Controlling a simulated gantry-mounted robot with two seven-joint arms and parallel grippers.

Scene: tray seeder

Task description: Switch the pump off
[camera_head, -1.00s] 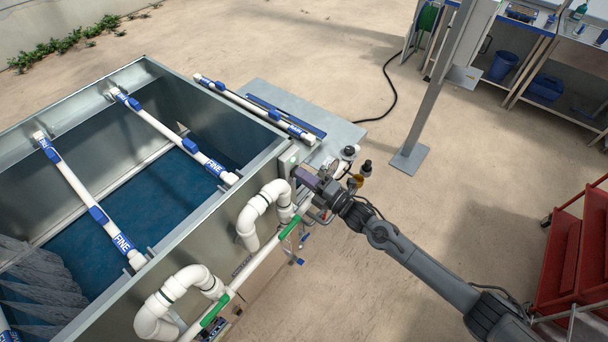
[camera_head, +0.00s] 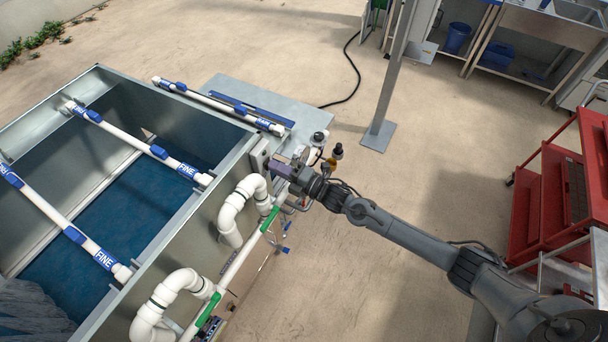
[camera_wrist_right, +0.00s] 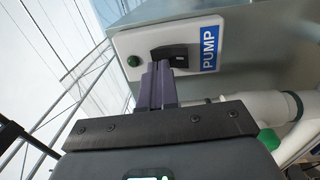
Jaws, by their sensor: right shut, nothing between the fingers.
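The pump switch box (camera_wrist_right: 140,43) is a pale plate on the metal tank's side, with a blue PUMP label (camera_wrist_right: 208,47), a black switch (camera_wrist_right: 172,55) and a round green lamp or button (camera_wrist_right: 134,61). In the head view the box (camera_head: 259,156) is at the tank's right corner. My right gripper (camera_wrist_right: 158,68) is shut and empty, its purple fingertips at the switch's lower edge. I cannot tell whether they touch it. The fingers hide part of the switch, and its position is unclear. In the head view the right gripper (camera_head: 274,166) is at the box. My left gripper is not in view.
White pipes (camera_head: 240,205) with green handles run along the tank wall (camera_head: 190,225) near my right gripper. A grey side plate (camera_head: 240,95) and a dark-topped bottle (camera_head: 335,155) are close by. A grey post (camera_head: 390,90) and red cart (camera_head: 550,190) stand right; open floor lies between.

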